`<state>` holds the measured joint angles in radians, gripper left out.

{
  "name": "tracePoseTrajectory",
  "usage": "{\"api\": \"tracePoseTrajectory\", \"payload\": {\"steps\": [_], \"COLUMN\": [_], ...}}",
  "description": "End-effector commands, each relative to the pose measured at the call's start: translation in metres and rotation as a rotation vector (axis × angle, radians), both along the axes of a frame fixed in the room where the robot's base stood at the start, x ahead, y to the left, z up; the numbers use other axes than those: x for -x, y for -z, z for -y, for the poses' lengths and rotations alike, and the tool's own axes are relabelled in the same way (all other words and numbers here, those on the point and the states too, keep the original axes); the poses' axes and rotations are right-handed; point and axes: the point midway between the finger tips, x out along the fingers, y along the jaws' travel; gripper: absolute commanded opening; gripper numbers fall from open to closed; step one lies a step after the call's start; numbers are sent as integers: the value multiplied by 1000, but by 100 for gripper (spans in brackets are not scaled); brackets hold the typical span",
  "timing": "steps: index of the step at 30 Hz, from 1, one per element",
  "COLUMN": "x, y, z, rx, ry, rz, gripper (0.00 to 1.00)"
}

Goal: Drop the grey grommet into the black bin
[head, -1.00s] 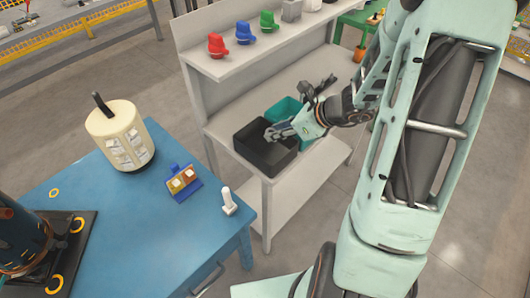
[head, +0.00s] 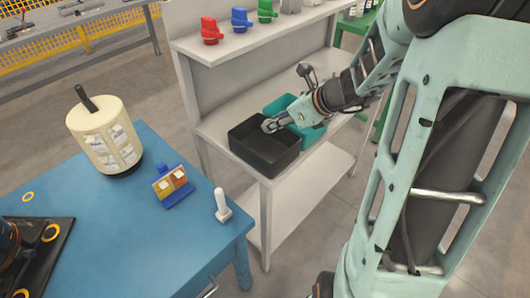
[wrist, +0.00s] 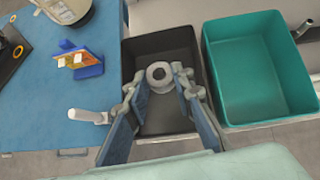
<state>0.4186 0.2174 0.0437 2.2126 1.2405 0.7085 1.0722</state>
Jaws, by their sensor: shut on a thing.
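The grey grommet (wrist: 160,83) is a thick ring with a round hole, held between the fingertips of my gripper (wrist: 160,76). My gripper (head: 268,126) is shut on it and sits over the back part of the black bin (head: 262,158), pointing into it. In the wrist view, the black bin (wrist: 165,46) lies behind and around the grommet, and its floor shows below. I cannot tell exactly how high the grommet is above the floor. In the head view the grommet is too small to make out clearly.
A teal bin (wrist: 260,60) stands right beside the black bin on the grey shelf bench (head: 225,110). An upper shelf holds red (head: 211,32), blue (head: 241,20) and green (head: 267,11) parts. The blue table (head: 110,235), at left, carries a cream canister (head: 105,140) and a white peg (head: 222,205).

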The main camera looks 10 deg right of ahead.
Motion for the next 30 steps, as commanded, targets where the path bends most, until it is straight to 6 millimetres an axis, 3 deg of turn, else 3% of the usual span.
{"api": "tracePoseTrajectory", "payload": {"steps": [1,6,17,18,23,30], "x": [0,0,0,0,0,0], "y": [12,28,31,31,31,31], "z": [0,0,0,0,0,0], "rx": [0,0,1,1,1,1], "ry": [0,-1,-1,-1,-1,-1], "rz": [0,0,0,0,0,0], "gripper": [0,0,0,23,41,43]}}
